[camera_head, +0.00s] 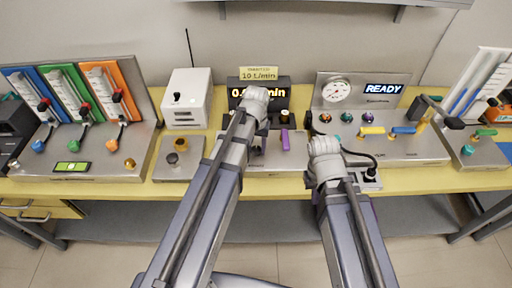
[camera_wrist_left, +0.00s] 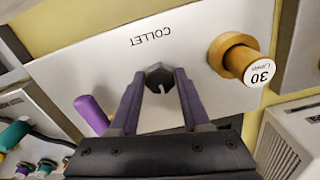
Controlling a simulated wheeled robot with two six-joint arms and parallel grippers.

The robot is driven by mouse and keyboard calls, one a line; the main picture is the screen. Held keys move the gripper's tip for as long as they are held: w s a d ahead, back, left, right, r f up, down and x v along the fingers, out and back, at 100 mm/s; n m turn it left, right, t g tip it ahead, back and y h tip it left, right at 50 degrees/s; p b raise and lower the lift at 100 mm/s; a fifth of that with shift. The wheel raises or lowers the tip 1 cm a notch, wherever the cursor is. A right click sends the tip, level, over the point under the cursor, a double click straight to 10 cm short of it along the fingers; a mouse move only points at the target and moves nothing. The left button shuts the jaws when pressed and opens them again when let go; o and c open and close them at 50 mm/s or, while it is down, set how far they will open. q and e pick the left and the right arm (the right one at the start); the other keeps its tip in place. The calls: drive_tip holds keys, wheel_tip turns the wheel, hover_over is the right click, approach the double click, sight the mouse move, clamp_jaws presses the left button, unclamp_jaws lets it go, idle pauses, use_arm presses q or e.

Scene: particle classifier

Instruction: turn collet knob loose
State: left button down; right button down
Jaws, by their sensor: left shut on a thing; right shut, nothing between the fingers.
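The collet knob (camera_wrist_left: 159,78) is a small dark knob with a pale slot mark, below the printed word COLLET on a light plate (camera_wrist_left: 90,70) in the left wrist view. My left gripper (camera_wrist_left: 160,88) is shut on it, one purple finger on each side. In the head view, my left gripper (camera_head: 257,147) is over the middle panel, and my arm hides most of the knob. My right gripper (camera_head: 324,150) is at that panel's right side, shut and empty; its fingertips are mostly hidden.
A purple post (camera_head: 285,138) stands just right of my left gripper. An orange cylinder marked 30 (camera_wrist_left: 240,58) is on the collet plate in the wrist view. A display (camera_head: 275,91) stands behind. A gauge panel (camera_head: 385,148) is at right, a valve panel (camera_head: 85,160) at left.

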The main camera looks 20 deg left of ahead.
use_arm(q)
drive_tip(key=n, duration=0.4)
drive_tip(key=shift+n, duration=0.3)
drive_tip(key=n, duration=0.4)
drive_tip(key=shift+n, duration=0.3)
drive_tip(key=n, duration=0.4)
drive_tip(key=shift+w+d, duration=0.1)
drive_tip(key=shift+n, duration=2.1)
drive_tip(key=shift+c, duration=1.8)
unclamp_jaws()
drive_tip(key=shift+r, duration=0.15)
